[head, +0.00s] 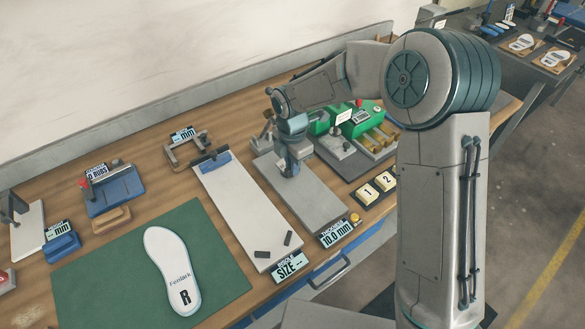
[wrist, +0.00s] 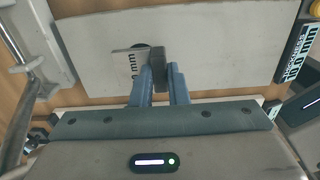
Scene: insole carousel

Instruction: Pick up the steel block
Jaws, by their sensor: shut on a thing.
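The steel block (wrist: 158,60) is a small dark grey piece between my fingertips in the wrist view. My gripper (wrist: 161,75) is shut on it with two blue-grey fingers. Beside it is a paler flat patch with dark "mm" lettering, partly hidden by the left finger. In the head view my gripper (head: 288,168) points down over the grey plate (head: 315,205) of the thickness station. There the fingers and wrist hide the block. I cannot tell whether the block touches the plate.
A thickness display (head: 336,232) reads 10.0 mm at the plate's front end. A white sizing board (head: 235,205) lies to the left, and a green mat (head: 105,270) with a white insole (head: 172,265) farther left. A green machine (head: 360,122) stands behind, to the right.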

